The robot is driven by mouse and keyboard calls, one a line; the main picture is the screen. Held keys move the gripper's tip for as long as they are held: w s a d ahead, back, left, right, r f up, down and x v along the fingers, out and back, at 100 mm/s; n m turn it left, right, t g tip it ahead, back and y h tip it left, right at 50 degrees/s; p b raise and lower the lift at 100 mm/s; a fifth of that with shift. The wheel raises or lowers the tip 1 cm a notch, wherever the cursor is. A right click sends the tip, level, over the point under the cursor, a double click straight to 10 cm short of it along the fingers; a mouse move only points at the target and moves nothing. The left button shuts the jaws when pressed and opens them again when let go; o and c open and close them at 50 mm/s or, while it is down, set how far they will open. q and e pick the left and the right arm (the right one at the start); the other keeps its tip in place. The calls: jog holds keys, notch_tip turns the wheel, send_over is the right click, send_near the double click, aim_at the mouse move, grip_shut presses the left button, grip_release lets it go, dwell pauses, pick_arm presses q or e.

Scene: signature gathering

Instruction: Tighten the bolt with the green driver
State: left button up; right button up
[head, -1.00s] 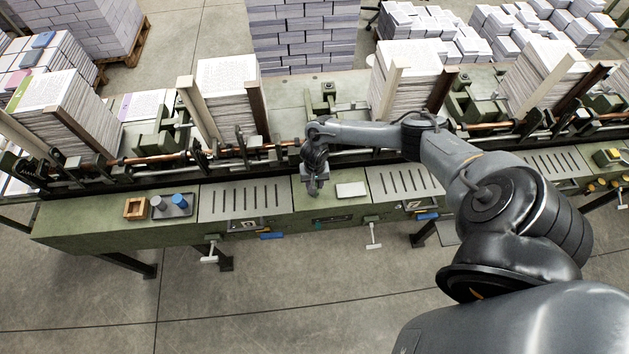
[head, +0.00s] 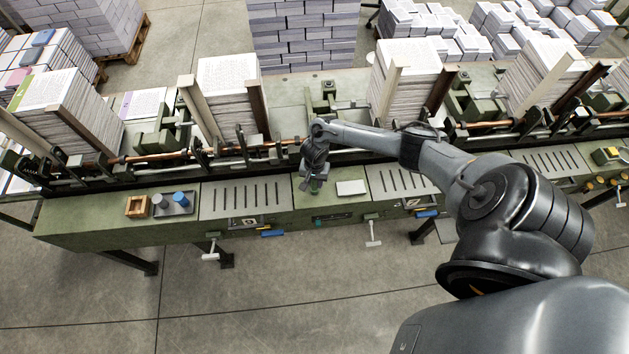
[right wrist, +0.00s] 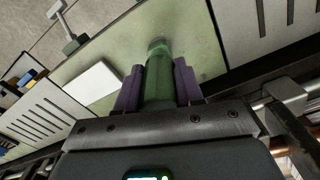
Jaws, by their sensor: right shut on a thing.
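The green driver (right wrist: 158,75) sits between the two purple-padded fingers of my right gripper (right wrist: 157,88) in the right wrist view. The fingers are shut on its sides, and its far end points away from the palm. In the head view my right gripper (head: 314,182) is over the green panel between two slotted plates, at the front of the machine. Only a small green part of the driver (head: 315,187) shows there. I cannot make out the bolt in either view. My left gripper is not in view.
A white plate (head: 351,188) lies just right of the gripper; it also shows in the right wrist view (right wrist: 93,82). A dark tray (head: 174,206) with blue and grey cylinders and a wooden frame (head: 138,207) are at left. Paper stacks (head: 228,88) and a copper-coloured rod stand behind.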

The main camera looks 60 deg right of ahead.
jog(key=shift+r, duration=0.1)
jog(key=shift+r, duration=2.15)
